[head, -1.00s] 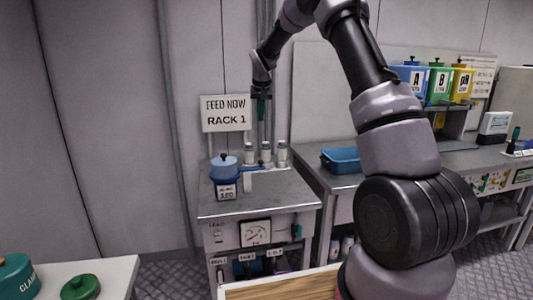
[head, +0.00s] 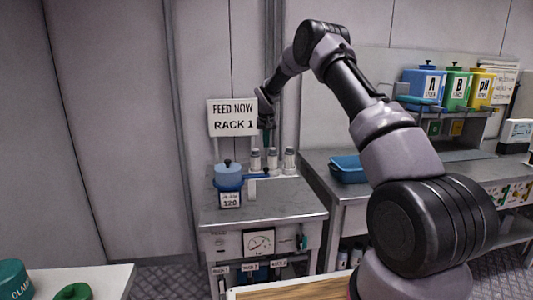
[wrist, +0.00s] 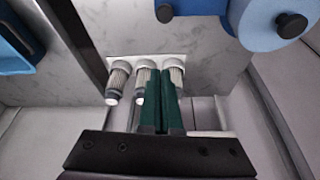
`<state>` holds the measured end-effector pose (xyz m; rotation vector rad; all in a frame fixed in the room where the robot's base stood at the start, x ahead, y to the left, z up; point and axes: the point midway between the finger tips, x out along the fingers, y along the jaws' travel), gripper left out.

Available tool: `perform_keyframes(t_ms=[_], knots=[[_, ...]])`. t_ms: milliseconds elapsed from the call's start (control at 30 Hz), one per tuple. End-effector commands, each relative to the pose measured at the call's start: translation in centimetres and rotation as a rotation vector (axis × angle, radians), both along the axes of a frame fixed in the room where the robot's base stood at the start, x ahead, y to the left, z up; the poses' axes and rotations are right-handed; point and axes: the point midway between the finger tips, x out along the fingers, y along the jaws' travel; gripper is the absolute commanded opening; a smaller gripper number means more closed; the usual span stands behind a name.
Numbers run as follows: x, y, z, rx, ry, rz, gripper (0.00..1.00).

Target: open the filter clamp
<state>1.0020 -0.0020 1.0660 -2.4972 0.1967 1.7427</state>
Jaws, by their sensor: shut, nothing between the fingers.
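A blue filter housing (head: 229,180) with a black top knob stands on the grey bench and carries a label reading 120. A blue clamp lever (head: 254,174) reaches right from it to a dark end knob. In the wrist view, the housing (wrist: 254,22) is at the top right and the lever knob (wrist: 165,13) is at the top middle. My gripper (head: 267,142) is above the bench's back part, higher than the lever and apart from it. Its green fingers (wrist: 162,74) are shut and empty, in front of the capped cylinders in the wrist view.
Several capped cylinders (head: 271,160) stand at the back of the bench below my gripper. A white post (head: 252,190) stands under the lever. A blue tray (head: 347,169) is on the right counter. The bench front is clear.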

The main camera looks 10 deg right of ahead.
Motion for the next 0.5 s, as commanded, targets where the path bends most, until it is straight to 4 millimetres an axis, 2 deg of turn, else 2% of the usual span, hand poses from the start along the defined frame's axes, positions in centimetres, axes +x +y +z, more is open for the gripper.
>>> perform_keyframes(t_ms=[200, 500], knots=[[1.3, -0.2, -4.0, 0.000, 0.004, -0.001, 0.00], [3.1, -0.6, -8.9, 0.001, 0.002, -0.001, 0.00]])
